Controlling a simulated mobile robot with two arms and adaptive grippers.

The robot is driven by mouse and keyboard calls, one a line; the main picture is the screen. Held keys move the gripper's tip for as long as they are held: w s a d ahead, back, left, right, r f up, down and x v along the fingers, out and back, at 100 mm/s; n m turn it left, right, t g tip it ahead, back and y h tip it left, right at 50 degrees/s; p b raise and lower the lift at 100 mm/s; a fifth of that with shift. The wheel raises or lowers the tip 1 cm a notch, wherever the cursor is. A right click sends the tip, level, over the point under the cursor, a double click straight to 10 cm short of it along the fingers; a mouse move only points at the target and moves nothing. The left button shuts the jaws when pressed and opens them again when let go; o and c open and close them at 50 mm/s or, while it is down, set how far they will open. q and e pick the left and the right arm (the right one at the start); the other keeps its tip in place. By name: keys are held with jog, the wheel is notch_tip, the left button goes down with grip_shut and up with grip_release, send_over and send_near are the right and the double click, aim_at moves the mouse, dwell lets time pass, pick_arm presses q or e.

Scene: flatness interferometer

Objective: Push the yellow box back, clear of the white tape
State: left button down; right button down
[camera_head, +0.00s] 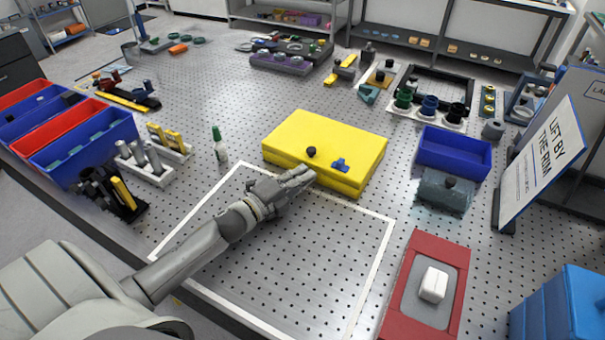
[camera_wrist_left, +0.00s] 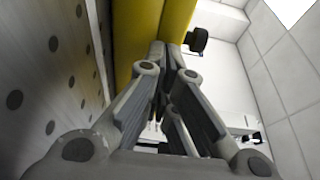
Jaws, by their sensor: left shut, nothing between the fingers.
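The yellow box (camera_head: 325,140) lies flat on the perforated table, with a black knob (camera_head: 311,152) and a blue clip-like part (camera_head: 340,164) at its front edge. The white tape (camera_head: 374,265) outlines a square in front of it. The box's front lower edge runs close along the tape's back line; a thin gap seems to show at the right, and my gripper hides the middle. My left gripper (camera_head: 312,174) is shut and empty, its fingertips at the box's front face. In the left wrist view the fingertips (camera_wrist_left: 172,46) meet the yellow box (camera_wrist_left: 135,35); contact seems likely. My right gripper is out of view.
Behind the box the table is clear up to a purple tray (camera_head: 280,63). A green-capped bottle (camera_head: 220,147) stands left. A blue bin (camera_head: 455,150) and grey block (camera_head: 444,193) stand right. A red-framed plate (camera_head: 456,300) lies front right, beside the tape.

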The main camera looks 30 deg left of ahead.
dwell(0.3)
pick_arm(q)
jog(key=shift+w+a+b, duration=0.45)
jog(key=shift+w+a, duration=0.2)
jog(key=shift+w, duration=0.35)
jog(key=shift+w+a, duration=0.15)
jog(key=shift+w, duration=0.15)
